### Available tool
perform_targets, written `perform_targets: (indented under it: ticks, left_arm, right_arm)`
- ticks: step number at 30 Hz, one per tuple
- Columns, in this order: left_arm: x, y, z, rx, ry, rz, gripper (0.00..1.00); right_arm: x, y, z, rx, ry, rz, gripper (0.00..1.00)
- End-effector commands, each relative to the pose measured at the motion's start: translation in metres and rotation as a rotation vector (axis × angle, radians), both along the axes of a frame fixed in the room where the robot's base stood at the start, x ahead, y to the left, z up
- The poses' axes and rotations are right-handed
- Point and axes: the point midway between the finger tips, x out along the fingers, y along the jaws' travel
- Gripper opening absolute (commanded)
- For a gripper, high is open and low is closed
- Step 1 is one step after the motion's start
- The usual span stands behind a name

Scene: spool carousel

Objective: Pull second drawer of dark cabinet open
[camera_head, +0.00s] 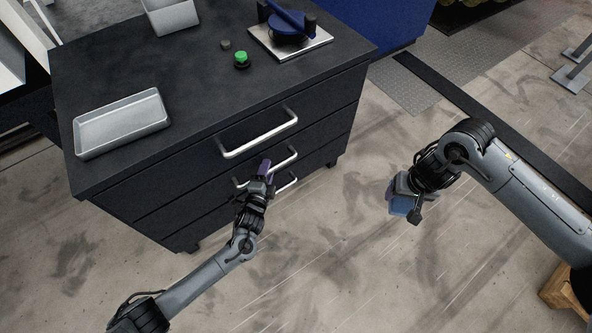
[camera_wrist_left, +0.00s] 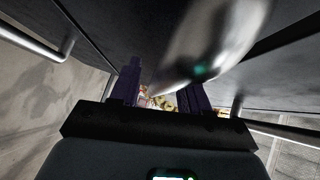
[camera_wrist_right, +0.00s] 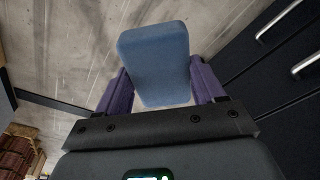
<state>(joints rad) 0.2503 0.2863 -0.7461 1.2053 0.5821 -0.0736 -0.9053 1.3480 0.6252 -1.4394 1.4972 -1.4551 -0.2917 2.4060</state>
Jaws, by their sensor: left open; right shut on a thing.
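The dark cabinet (camera_head: 95,180) has several stacked drawers with silver bar handles. The top handle (camera_head: 258,133) is fully in view. The second drawer's handle (camera_head: 284,160) is partly covered by my left gripper (camera_head: 264,170). The drawer fronts look flush. My left gripper is open at this handle; in the left wrist view a blurred, shiny metal bar (camera_wrist_left: 215,40) looms close in front of and above the purple fingers (camera_wrist_left: 163,90). I cannot tell whether they touch it. My right gripper (camera_head: 396,192) is shut on a blue block (camera_wrist_right: 155,60), held over the floor away from the cabinet.
On the cabinet top are a grey tray (camera_head: 122,122), a grey bin (camera_head: 170,15), a green button (camera_head: 241,58) and a blue device on a metal plate (camera_head: 290,38). A lower handle (camera_head: 288,184) is just below. Floor in front of the cabinet is clear.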

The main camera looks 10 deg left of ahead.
Motion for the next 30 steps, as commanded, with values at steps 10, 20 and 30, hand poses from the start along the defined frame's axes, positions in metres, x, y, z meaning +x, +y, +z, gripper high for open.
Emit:
perform_targets:
  ticks: [10, 20, 30]
  left_arm:
    - [0.0011, -0.0002, 0.0004, 0.000, 0.000, 0.000, 0.37]
    - [0.0010, -0.0002, 0.0003, 0.000, 0.000, 0.000, 0.00]
    - [-0.0061, -0.0048, 0.0020, -0.002, 0.002, 0.002, 0.00]
  right_arm:
    - [0.0000, 0.0001, -0.0002, 0.000, 0.000, 0.000, 0.44]
    - [0.0000, 0.0001, -0.0002, 0.000, 0.000, 0.000, 0.44]
    - [0.0001, 0.0001, 0.0069, 0.000, 0.000, 0.000, 0.44]
